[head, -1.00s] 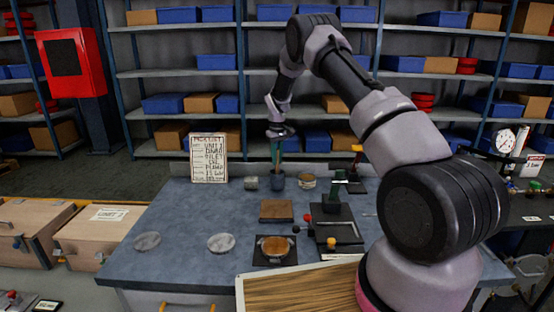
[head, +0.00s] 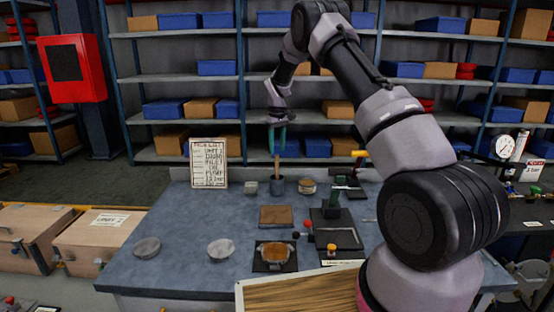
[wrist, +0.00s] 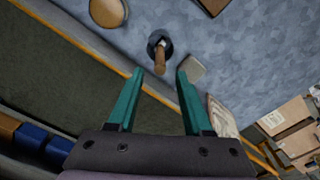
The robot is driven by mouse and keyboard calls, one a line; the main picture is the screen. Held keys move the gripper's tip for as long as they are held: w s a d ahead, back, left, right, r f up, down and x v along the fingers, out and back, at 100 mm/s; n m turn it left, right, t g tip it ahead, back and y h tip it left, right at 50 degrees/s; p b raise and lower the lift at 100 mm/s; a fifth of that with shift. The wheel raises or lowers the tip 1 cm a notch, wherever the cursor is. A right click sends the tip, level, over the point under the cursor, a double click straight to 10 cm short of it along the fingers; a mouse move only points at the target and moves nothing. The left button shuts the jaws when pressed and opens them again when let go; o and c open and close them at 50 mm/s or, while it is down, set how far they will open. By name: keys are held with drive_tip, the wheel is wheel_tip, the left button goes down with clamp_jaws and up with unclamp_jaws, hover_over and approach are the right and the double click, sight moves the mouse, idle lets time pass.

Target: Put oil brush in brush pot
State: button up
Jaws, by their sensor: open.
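The oil brush (head: 277,163) stands in the dark brush pot (head: 277,185) at the back of the blue-grey table, its wooden handle sticking up out of the mouth. In the wrist view the brush handle (wrist: 160,61) rises from the round pot (wrist: 154,38) and points toward me. My gripper (head: 277,152) is above the pot with its green fingers pointing down. In the wrist view the gripper (wrist: 160,74) is open and empty, with the handle end just beyond and between the fingertips. The bristles are hidden inside the pot.
A written board (head: 208,163) stands farther left. A brown block (head: 276,215) and a copper-coloured pan (head: 274,252) lie nearer.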

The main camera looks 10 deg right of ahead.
wheel_tip(320, 180, up, 4)
drive_tip(key=shift+s+r, duration=0.1)
drive_tip(key=shift+r, duration=0.15)
drive_tip(key=s+d+r+m+t+y, duration=0.1)
drive_tip(key=s+d+r+m+t, duration=0.1)
drive_tip(key=s+r, duration=0.85)
drive_tip(key=s+d+r+m+t+y, duration=0.1)
drive_tip(key=s+d+r+m, duration=0.1)
drive_tip(key=s+r, duration=0.85)
drive_tip(key=s+d+r+m+t, duration=0.1)
drive_tip(key=s+m+t, duration=0.1)
drive_tip(key=s, duration=1)
drive_tip(key=s+r+m+t, duration=0.2)
drive_tip(key=s, duration=1)
drive_tip(key=shift+d+r+m, duration=0.25)
drive_tip(key=shift+d+m, duration=0.1)
drive_tip(key=shift+m, duration=0.05)
drive_tip(key=shift+w, duration=0.1)
